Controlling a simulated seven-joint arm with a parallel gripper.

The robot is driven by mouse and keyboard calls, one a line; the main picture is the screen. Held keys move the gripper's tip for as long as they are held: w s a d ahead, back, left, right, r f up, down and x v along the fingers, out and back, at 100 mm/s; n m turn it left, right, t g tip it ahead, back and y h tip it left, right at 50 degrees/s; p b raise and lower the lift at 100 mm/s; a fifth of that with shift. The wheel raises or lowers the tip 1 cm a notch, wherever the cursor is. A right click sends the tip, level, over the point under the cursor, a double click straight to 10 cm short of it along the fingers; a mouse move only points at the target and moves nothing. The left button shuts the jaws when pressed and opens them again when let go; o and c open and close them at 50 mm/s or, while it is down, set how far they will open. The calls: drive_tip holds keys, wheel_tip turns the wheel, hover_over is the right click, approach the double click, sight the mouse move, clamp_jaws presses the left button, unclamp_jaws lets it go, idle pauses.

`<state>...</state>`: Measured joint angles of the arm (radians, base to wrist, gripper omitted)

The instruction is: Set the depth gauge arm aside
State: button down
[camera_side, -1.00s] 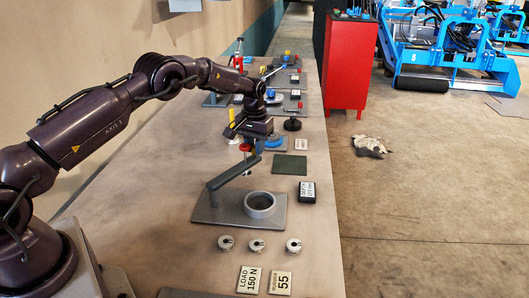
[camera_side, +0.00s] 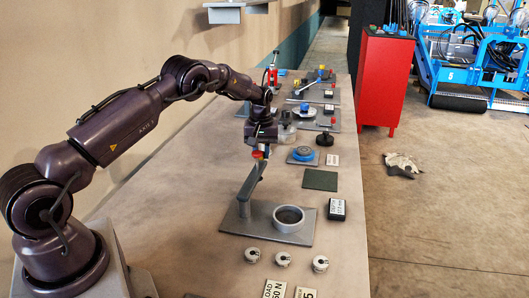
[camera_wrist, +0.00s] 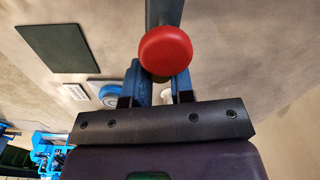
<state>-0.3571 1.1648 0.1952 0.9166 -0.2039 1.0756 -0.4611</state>
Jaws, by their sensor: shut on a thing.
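The depth gauge arm (camera_side: 251,183) is a grey bar on a post at the left of a grey base plate (camera_side: 263,234). It points away from the side camera, clear of the round cup (camera_side: 289,218) on the same plate. Its red knob (camera_wrist: 165,50) fills the middle of the wrist view, with the dark bar running up behind it. My gripper (camera_side: 260,152) is at the bar's far end, its blue fingers (camera_wrist: 160,88) shut on the arm by the knob. The knob partly hides the exact contact.
Several metal discs (camera_side: 283,259) lie in front of the plate, with label cards (camera_side: 275,289) nearer. A dark display box (camera_side: 337,209) lies right of it. A green mat (camera_side: 321,180) and a blue round fixture (camera_side: 304,154) are behind. The bench's left side is clear.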

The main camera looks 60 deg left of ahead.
idle(0.3)
drive_tip(key=c, duration=1)
unclamp_jaws()
drive_tip(key=shift+r, duration=0.1)
wheel_tip(320, 180, up, 13)
drive_tip(key=shift+f, duration=0.1)
